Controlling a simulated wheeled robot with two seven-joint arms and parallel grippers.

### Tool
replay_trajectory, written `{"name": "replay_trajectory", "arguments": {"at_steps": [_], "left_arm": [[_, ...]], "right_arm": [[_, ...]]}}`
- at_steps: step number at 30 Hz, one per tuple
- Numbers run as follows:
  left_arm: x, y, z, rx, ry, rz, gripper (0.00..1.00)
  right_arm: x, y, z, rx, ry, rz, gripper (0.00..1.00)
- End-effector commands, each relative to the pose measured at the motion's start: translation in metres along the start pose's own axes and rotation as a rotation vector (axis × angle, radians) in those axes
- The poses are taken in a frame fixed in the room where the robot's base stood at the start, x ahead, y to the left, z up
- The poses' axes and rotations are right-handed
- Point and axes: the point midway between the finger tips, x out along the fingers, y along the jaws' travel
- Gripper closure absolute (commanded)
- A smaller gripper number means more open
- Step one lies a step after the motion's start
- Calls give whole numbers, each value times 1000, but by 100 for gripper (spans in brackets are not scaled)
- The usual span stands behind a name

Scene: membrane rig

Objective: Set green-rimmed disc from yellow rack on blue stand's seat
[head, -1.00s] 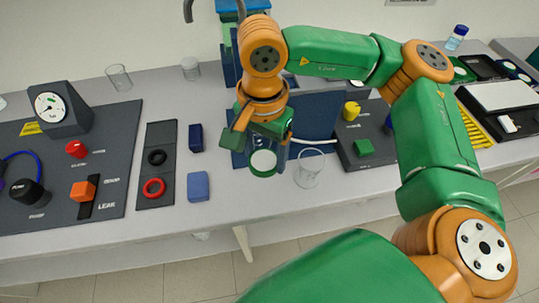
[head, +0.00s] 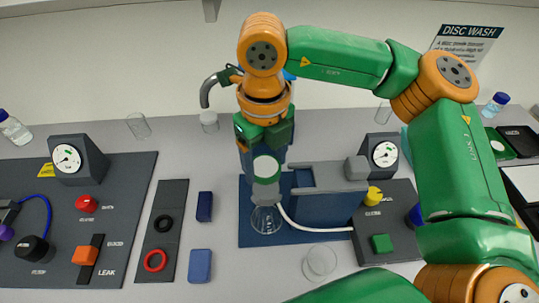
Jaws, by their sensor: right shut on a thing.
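The green-rimmed disc (head: 266,167) has a pale face and is held by my right gripper (head: 264,150), which is shut on it. The disc is at the front of the blue stand (head: 240,225), just above a grey part that is probably the seat (head: 268,194). I cannot tell whether the disc touches it. The gripper hides much of the stand's upright. The yellow rack cannot be made out. My left gripper is not in view.
A clear glass dish (head: 266,220) stands on the stand's base below the disc. A white tube runs right towards a dark panel with a gauge (head: 384,154). A beaker (head: 319,262) stands in front. A grey curved spout (head: 208,92) is behind left.

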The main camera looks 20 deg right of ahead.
Motion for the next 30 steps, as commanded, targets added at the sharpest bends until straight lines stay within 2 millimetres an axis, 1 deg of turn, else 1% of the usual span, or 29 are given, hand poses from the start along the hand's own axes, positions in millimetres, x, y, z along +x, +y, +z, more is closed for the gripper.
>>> {"name": "replay_trajectory", "arguments": {"at_steps": [1,4,15,19,29,30], "left_arm": [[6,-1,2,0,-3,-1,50],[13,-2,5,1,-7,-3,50],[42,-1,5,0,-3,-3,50],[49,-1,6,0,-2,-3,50],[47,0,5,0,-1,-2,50],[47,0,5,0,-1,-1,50]], "right_arm": [[7,0,0,0,1,0,81],[18,0,0,-1,2,-1,81],[58,0,0,-3,1,1,81],[62,0,0,-2,0,0,81],[60,0,0,-2,0,0,81],[60,0,0,-2,0,0,20]]}}
